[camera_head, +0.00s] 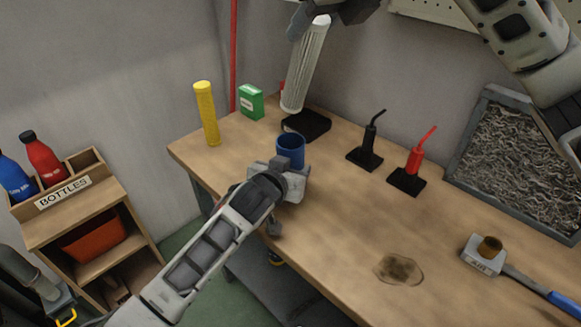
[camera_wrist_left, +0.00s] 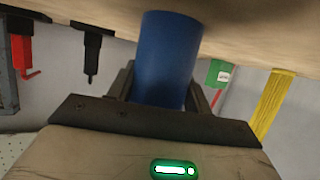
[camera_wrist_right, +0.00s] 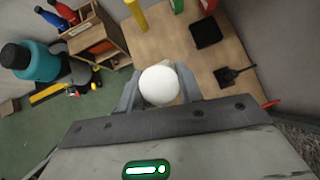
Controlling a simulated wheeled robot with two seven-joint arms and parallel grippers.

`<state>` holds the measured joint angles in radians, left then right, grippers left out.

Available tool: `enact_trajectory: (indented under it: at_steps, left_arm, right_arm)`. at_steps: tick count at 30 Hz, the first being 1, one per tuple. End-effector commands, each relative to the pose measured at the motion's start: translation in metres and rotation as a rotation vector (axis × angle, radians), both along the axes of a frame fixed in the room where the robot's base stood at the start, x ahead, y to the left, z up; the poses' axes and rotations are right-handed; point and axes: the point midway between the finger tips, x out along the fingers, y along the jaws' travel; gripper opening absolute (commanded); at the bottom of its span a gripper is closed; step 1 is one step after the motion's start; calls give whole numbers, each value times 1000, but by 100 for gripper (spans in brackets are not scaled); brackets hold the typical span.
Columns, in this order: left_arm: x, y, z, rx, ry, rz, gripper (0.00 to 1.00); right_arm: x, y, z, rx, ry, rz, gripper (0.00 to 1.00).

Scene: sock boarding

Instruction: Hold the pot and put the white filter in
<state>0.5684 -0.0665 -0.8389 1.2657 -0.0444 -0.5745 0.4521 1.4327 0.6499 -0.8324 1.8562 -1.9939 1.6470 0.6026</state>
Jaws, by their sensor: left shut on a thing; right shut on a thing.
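The blue pot (camera_head: 291,152) is held by my left gripper (camera_head: 285,175), whose arm comes in from the lower left, near the table's left edge. In the left wrist view the pot (camera_wrist_left: 168,60) sits between both fingers. The white filter (camera_head: 305,68), a long ribbed cylinder, hangs slightly tilted from my right gripper (camera_head: 325,18) at the top. The right wrist view shows its round white end (camera_wrist_right: 159,86) between the fingers. In the head view the filter's lower end appears above the pot, apart from it, in front of a black stand (camera_head: 310,125). The pot's inside is mostly hidden.
A yellow cylinder (camera_head: 207,115) and a green box (camera_head: 251,102) stand at the back left. Black (camera_head: 368,145) and red (camera_head: 414,162) oilers stand behind on the right. A tray of metal shavings (camera_head: 467,128) and a hammer (camera_head: 490,256) lie farther right. A stain (camera_head: 398,270) marks the table.

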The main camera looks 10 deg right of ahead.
Motion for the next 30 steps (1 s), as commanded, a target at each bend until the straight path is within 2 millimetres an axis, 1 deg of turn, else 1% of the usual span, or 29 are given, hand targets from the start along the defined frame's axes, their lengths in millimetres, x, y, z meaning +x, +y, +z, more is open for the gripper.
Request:
enact_trajectory:
  at_steps: [1,30]
  left_arm:
    - [0,0,0,1,1,0,25]
    - [0,0,-1,1,1,1,25]
  right_arm:
    - [0,0,-5,-1,2,-1,2]
    - [0,0,-72,0,0,0,2]
